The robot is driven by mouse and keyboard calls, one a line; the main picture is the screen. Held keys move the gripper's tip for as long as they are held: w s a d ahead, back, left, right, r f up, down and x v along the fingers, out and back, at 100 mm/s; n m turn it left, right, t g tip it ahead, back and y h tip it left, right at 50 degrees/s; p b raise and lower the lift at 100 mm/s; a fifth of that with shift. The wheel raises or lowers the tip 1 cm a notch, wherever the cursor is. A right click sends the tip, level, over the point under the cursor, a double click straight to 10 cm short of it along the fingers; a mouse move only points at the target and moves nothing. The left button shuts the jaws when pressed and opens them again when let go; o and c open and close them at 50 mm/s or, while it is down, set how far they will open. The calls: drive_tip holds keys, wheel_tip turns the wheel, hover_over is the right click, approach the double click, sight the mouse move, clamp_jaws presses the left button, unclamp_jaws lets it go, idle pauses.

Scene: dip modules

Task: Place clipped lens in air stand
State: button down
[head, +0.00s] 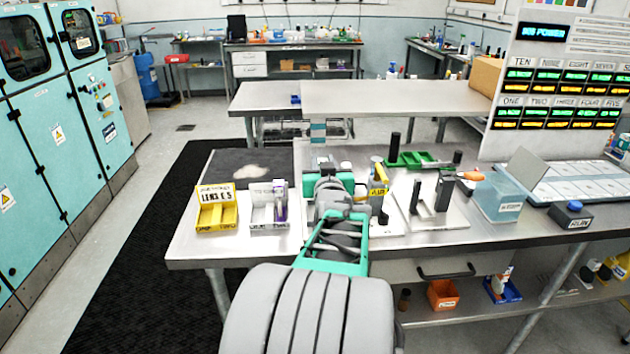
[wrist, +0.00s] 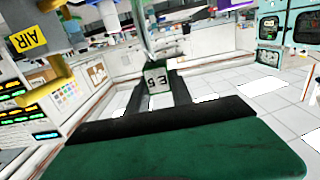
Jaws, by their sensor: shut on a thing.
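My gripper (wrist: 157,92) is shut on a small green clip with a white number label (wrist: 157,79) in the wrist view. A thin, pale upright edge, seemingly the lens (wrist: 141,28), rises from the clip. In the head view my arm hides the fingertips and the held clip. The air stand is yellow and grey with a yellow AIR label (head: 378,192), just right of my wrist. Its AIR label also shows at the upper left of the wrist view (wrist: 27,39). The held clip is apart from the stand.
A yellow lens tray (head: 216,216) and a white tray (head: 268,222) stand left of my arm. A white-based fixture with dark posts (head: 430,205), a green tray (head: 415,160) and a clear blue bin (head: 500,200) stand to the right.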

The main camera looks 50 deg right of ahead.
drive_tip(key=w+f, duration=0.3)
drive_tip(key=f, duration=0.4)
drive_tip(key=shift+d+f, duration=0.2)
drive_tip(key=shift+d, duration=0.25)
drive_tip(key=c, duration=1.1)
unclamp_jaws()
drive_tip(key=shift+r, duration=0.1)
drive_tip(key=shift+c, duration=0.2)
